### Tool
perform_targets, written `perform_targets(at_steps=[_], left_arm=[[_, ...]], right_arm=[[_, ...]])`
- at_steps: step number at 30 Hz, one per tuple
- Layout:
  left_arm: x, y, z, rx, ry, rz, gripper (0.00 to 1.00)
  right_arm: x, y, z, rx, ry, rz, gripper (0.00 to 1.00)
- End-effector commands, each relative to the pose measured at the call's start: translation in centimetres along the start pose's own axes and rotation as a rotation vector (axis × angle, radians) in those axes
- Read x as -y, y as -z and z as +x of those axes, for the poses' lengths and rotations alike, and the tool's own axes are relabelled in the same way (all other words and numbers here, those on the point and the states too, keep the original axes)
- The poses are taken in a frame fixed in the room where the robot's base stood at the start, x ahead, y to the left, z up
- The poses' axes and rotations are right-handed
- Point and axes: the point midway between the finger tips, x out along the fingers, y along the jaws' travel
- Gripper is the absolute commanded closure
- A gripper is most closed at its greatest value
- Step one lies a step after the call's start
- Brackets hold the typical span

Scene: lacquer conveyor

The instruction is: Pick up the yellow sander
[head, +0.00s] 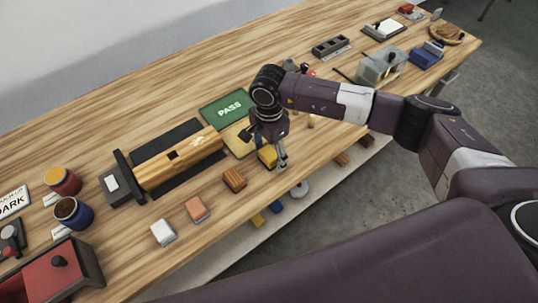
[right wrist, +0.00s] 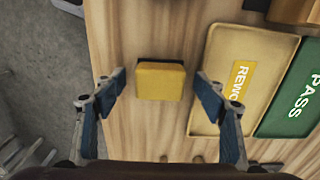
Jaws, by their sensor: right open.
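The yellow sander (right wrist: 161,81) is a small yellow block with a dark edge, lying on the wooden workbench. In the head view the yellow sander (head: 267,156) is partly hidden by my right gripper (head: 270,160). In the right wrist view my right gripper (right wrist: 163,92) is open, with one blue-padded finger on each side of the sander and gaps between. The fingers do not appear to touch it. How far above the bench the fingertips are is hard to tell. My left gripper is not in view.
A yellow REWORK tray (right wrist: 212,105) and a green PASS tray (head: 227,109) lie close by. A brown block (head: 234,179), an orange block (head: 197,209) and a white block (head: 163,232) stand along the front edge. A wooden piece (head: 180,160) sits on a dark mat.

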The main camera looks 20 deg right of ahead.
Motion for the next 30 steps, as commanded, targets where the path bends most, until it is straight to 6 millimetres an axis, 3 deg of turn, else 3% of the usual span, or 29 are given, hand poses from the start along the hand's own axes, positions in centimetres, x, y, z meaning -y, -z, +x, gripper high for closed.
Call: perform_targets(at_steps=[2,14,23,30], left_arm=[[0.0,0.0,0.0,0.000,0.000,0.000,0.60],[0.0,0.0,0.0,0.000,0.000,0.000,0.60],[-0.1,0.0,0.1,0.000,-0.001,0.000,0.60],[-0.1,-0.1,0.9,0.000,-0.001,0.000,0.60]], right_arm=[[0.0,0.0,0.0,0.000,0.000,0.000,0.39],[0.0,0.0,-0.1,0.000,0.001,0.000,0.82],[0.1,0.0,-0.3,0.000,0.002,0.000,0.82],[0.2,0.1,-2.7,0.000,0.007,-0.001,0.82]])
